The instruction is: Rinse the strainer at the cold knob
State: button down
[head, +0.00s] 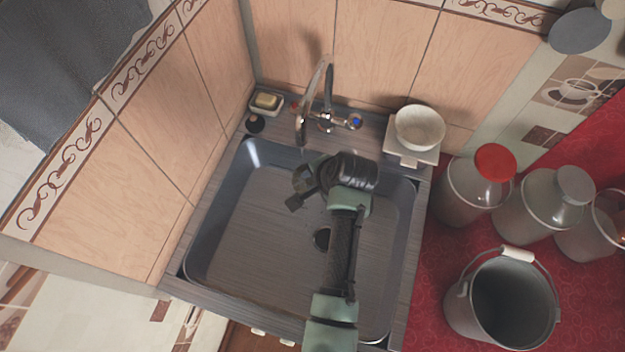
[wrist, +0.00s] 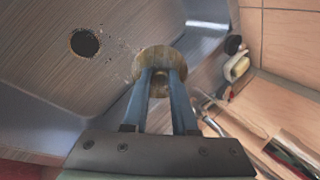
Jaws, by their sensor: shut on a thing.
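My gripper (head: 303,190) is over the sink basin, just in front of the faucet spout. In the wrist view its two blue fingers (wrist: 161,80) are shut on the strainer (wrist: 158,54), a small round brownish disc. The strainer (head: 302,177) is partly hidden by my gripper in the head view. The cold knob (head: 356,121) has a blue mark and sits right of the faucet (head: 328,85). Small specks like water drops show beside the strainer in the wrist view; no clear stream is visible.
The grey sink (head: 245,260) has a dark drain hole (head: 322,238). A soap dish (head: 265,107) and black stopper (head: 255,123) stand at back left. A white bowl (head: 419,127) stands right of the faucet. Lidded jars and a bucket (head: 502,300) crowd the red counter.

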jog(key=shift+d, duration=0.1)
dwell(0.3)
jog(key=shift+w+d, duration=0.2)
jog(key=shift+d, duration=0.3)
jog(key=shift+a, duration=0.1)
jog(key=shift+s+a+p, duration=0.2)
jog(key=shift+a+p, duration=0.3)
jog(key=shift+p, duration=0.05)
jog(key=shift+d, duration=0.15)
jog(key=shift+w+d, duration=0.2)
jog(key=shift+d, duration=0.25)
